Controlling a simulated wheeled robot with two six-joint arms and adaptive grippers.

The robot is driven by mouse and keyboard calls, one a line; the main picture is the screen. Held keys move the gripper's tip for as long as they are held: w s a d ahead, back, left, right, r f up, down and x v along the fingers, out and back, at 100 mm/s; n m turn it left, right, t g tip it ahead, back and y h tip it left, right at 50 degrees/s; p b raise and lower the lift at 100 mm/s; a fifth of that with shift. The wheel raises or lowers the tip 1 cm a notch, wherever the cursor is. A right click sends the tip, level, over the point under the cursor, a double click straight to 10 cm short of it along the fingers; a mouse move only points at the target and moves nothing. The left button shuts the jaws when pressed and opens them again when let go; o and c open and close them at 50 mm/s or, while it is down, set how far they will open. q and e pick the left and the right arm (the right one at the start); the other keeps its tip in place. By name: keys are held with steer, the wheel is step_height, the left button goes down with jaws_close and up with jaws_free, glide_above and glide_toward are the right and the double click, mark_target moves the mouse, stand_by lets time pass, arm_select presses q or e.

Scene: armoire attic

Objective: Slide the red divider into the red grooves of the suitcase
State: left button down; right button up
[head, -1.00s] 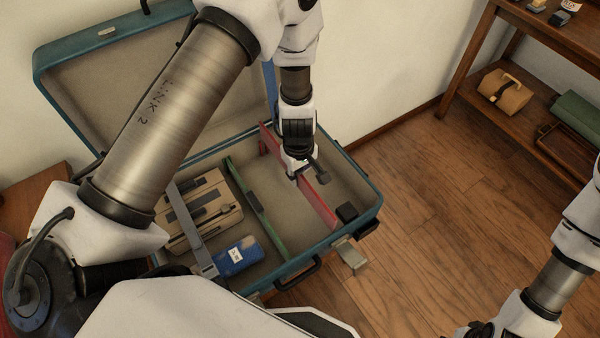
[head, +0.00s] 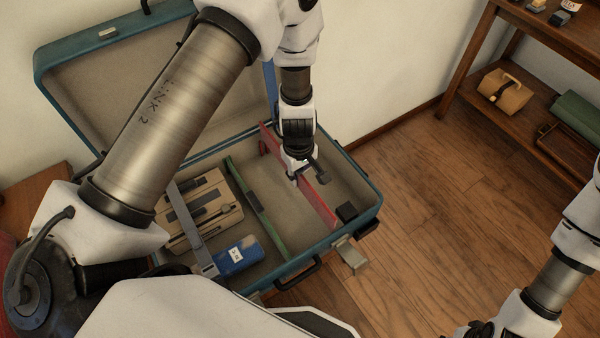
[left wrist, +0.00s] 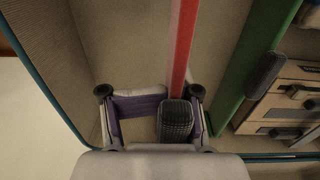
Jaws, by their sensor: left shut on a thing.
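The open teal suitcase (head: 352,167) lies with its lid raised at the back. The red divider (head: 323,204) stands on edge inside it, running from the far wall towards the near wall. My left gripper (head: 297,178) is shut on the divider near its middle. In the left wrist view the red divider (left wrist: 184,45) runs away from a dark textured grip (left wrist: 174,120) between the fingers of my left gripper (left wrist: 150,93). A small red piece (head: 263,147) shows by the far wall; I cannot tell if the divider sits in the grooves. My right gripper (head: 480,329) is mostly cut off.
A green divider (head: 262,212) stands left of the red one. Further left are a beige case (head: 205,205), a grey strap (head: 190,225) and a blue item (head: 237,256). A wooden shelf (head: 470,55) stands at the right.

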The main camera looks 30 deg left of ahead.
mark_target(300, 196)
arm_select(q)
steer(key=shift+f, duration=0.1)
stand_by(0.3)
steer(key=shift+f+b, duration=0.35)
steer(key=shift+f+b, duration=3.25)
steer(key=shift+f, duration=0.4)
steer(key=shift+c, duration=2.3)
jaws_free()
steer(key=shift+r, duration=0.1)
step_height(300, 196, up, 12)
steer(key=shift+s+a+f, duration=0.1)
steer(key=shift+s, duration=0.05)
